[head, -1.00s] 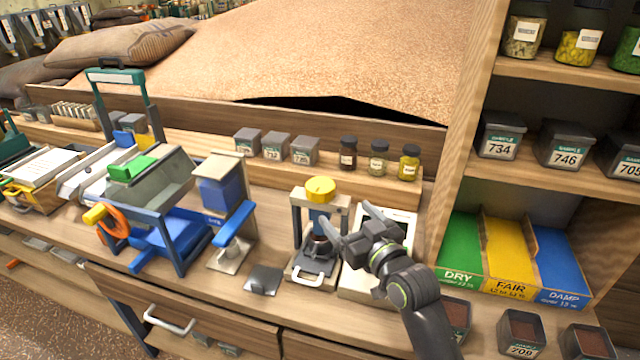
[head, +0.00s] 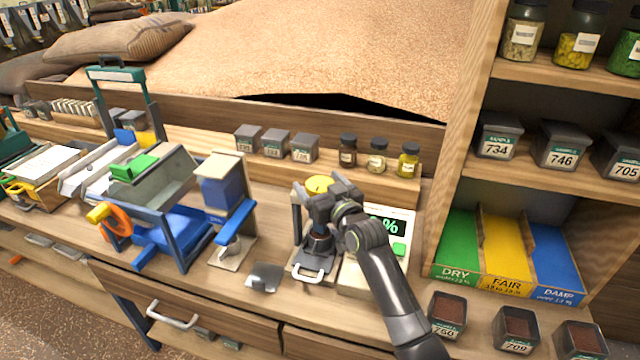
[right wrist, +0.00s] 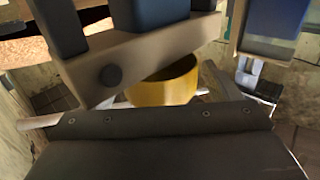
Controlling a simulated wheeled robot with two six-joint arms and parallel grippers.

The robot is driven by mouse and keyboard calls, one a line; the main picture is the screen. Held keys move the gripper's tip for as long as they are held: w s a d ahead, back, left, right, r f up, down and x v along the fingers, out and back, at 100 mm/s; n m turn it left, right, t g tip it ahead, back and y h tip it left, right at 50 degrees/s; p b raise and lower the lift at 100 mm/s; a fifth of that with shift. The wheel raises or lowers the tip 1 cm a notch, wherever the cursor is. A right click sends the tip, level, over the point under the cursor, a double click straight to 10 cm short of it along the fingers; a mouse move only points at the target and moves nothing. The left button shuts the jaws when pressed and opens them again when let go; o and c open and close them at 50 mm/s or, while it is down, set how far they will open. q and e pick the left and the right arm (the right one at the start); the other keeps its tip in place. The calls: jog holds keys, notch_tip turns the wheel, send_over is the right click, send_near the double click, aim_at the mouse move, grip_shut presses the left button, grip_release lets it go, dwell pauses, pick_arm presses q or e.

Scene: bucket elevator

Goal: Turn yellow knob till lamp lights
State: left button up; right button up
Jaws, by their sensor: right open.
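The yellow knob (head: 319,185) sits on top of the small press-like stand (head: 297,222) on the bench, partly hidden by my right gripper. My right gripper (head: 312,194) is open, with its fingers at the knob. In the right wrist view the knob (right wrist: 165,82) shows just beyond the dark gripper body, between the fingers; I cannot tell whether they touch it. A box with a display (head: 385,225) and a green button (head: 399,249) stands right of the stand, partly behind my arm. No lit lamp can be made out. My left gripper is not in view.
A blue-and-grey device (head: 222,195) stands left of the stand, and a blue-framed machine with an orange wheel (head: 115,222) farther left. Small jars (head: 377,155) line the ledge behind. A metal scoop plate (head: 264,277) lies in front. Shelves rise at right.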

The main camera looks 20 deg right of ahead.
jog(key=shift+c, duration=0.4)
jog(key=c, duration=0.9)
